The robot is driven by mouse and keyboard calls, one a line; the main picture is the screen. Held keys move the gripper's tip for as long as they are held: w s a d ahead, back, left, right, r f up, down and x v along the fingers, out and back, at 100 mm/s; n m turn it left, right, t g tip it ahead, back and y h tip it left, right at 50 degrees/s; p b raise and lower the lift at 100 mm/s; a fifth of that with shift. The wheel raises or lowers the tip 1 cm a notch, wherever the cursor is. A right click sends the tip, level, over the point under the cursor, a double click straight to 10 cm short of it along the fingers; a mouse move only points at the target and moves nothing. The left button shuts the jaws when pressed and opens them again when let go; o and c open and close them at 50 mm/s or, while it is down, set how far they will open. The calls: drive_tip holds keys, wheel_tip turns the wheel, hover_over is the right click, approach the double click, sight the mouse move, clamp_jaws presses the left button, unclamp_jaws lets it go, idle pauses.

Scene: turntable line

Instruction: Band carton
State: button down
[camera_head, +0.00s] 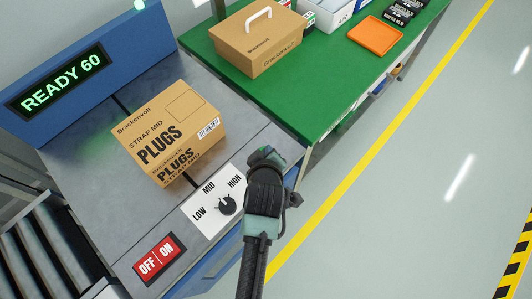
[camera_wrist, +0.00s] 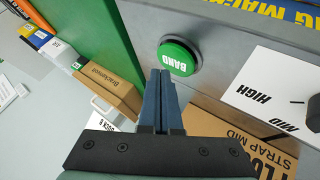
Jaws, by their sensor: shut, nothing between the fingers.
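The brown carton (camera_head: 168,133), marked "STRAP MID PLUGS", lies on the grey metal top of the banding machine (camera_head: 125,215). Part of the carton also shows at the lower right of the wrist view (camera_wrist: 270,140). The machine's display (camera_head: 62,82) reads "READY 60". In the head view my gripper (camera_head: 265,157) hangs over the machine's edge.
A LOW-MID-HIGH dial (camera_head: 227,205) and a red OFF/ON switch (camera_head: 159,258) are on the machine top. The green table (camera_head: 310,100) bears a handled Brackenvolt box (camera_head: 257,42) and an orange tray (camera_head: 375,36). Rollers (camera_head: 40,250) lie left. The right floor is clear.

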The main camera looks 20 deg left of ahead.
drive_tip(key=shift+f, duration=0.4)
drive_tip(key=shift+f+b, duration=0.4)
drive_tip(key=shift+f, duration=0.15)
idle(0.7)
drive_tip(key=shift+r, duration=0.15)
drive_tip(key=shift+r+p, duration=0.8)
drive_tip(key=shift+p, duration=0.15)
wheel_tip(320, 180, up, 5)
drive_tip(key=p, duration=0.5)
drive_tip(key=shift+r, duration=0.1)
idle(1.1)
